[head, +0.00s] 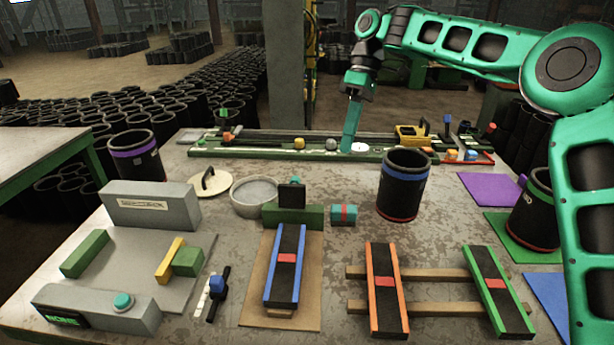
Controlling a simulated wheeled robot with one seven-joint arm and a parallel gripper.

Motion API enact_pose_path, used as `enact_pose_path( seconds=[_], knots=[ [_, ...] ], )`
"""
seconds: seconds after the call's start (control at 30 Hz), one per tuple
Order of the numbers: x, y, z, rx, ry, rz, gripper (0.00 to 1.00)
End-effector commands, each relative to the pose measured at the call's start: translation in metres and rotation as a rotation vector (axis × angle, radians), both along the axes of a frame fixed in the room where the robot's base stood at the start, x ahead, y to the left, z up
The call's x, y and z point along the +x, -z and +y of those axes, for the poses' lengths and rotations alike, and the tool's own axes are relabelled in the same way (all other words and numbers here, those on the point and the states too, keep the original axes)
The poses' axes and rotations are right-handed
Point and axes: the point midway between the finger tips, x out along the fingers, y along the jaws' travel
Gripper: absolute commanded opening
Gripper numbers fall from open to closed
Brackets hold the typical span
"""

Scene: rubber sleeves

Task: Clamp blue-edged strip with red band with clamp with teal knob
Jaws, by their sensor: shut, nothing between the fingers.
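The blue-edged strip (288,245) is black with a red band across its middle. It lies on a tan board at front centre, its far end near a green block (292,216) with a dark upright piece on it. A grey fixture (95,310) at front left carries a round teal knob (123,301) and a display that seems to read "NONE". I cannot tell whether this is the named clamp. My gripper (347,149) is shut and empty, pointing down at the long rack at the table's back, far behind the strip. Its fingertips are small and hard to make out.
An orange-edged strip (385,290) and a green-edged strip (497,290) lie across wooden rails at right. A black sleeve (405,190) with a blue stripe stands behind them. A small blue-topped tool (217,287) lies left of the board. A grey bowl (254,194) stands further back.

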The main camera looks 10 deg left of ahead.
Motion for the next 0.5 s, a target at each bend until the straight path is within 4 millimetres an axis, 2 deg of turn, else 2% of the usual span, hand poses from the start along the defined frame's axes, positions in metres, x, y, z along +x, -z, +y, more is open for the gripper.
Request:
enact_pose_path(
  seconds=[0.03, 0.1, 0.2, 0.3, 0.5],
  knots=[
    [0.007, 0.004, 0.017, 0.047, -0.057, 0.015, 0.0],
    [0.014, 0.005, 0.036, 0.112, -0.136, 0.031, 0.0],
    [0.025, 0.01, 0.057, 0.204, -0.232, 0.05, 0.0],
    [0.036, 0.016, 0.07, 0.288, -0.305, 0.065, 0.0],
    [0.053, 0.03, 0.08, 0.401, -0.386, 0.082, 0.0]
  ],
)
